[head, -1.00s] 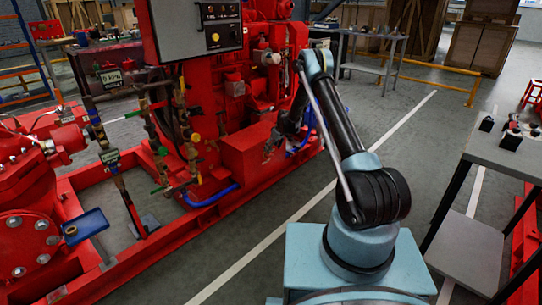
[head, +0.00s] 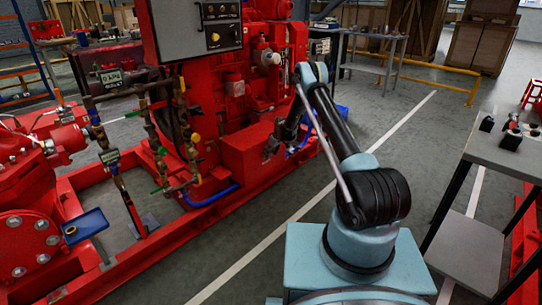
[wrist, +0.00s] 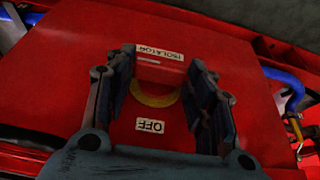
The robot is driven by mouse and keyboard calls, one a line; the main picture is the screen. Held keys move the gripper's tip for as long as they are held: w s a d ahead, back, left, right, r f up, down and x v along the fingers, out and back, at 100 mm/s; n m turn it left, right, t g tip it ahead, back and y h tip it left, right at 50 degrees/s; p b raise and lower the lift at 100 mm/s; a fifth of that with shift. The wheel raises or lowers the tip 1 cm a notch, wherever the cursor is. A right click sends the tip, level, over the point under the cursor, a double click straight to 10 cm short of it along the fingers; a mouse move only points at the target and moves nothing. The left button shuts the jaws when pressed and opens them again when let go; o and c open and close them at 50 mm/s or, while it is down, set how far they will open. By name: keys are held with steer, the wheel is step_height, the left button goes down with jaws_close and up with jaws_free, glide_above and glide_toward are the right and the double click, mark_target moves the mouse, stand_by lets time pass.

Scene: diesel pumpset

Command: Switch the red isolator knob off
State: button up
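The red isolator knob (wrist: 160,72) is at the upper middle of the wrist view, on a yellow round plate (wrist: 155,99) on a red box. An ISOLATOR label (wrist: 160,53) and an OFF label (wrist: 150,125) show upside down on either side of it. My gripper (wrist: 160,68) is open, with one finger on each side of the knob. Whether either finger touches it I cannot tell. In the head view my gripper (head: 269,149) is at the red box (head: 248,155) on the pumpset; the knob is not discernible there.
The red pumpset frame (head: 150,252) fills the left, with pipes, valves and a grey control panel (head: 195,30). A blue hose (head: 212,196) runs along the box's foot. A grey table (head: 510,158) stands at the right. The floor between is clear.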

steer(key=shift+c, duration=1)
